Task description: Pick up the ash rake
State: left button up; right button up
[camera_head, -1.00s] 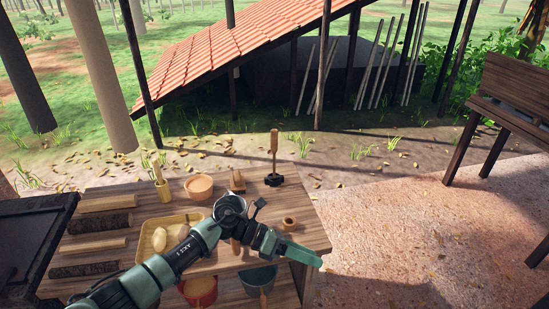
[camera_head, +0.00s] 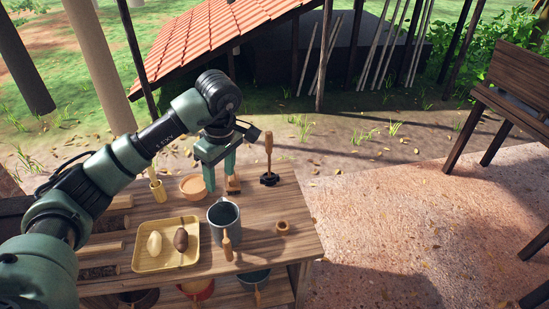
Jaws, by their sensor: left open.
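A tool with an upright wooden handle (camera_head: 268,150) and a dark, lobed base stands at the back right of the wooden table (camera_head: 290,205). It may be the ash rake, but I cannot tell for sure. My left gripper (camera_head: 220,180) is open and points down over the back of the table, left of this tool and apart from it. A small wooden block-like item (camera_head: 233,184) lies just by its fingertips, partly hidden by one finger. I see nothing between the fingers. My right gripper is not in view.
A yellow tray (camera_head: 150,262) holds two oval lumps. A grey pot (camera_head: 224,216), a small wooden ring-shaped cup (camera_head: 282,227), a tan bowl (camera_head: 193,187) and a yellow holder with a handle (camera_head: 157,188) stand nearby. Logs lie left. Buckets are on the lower shelf.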

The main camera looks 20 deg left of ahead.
aim_at(269, 141)
jog(key=i, duration=1.2)
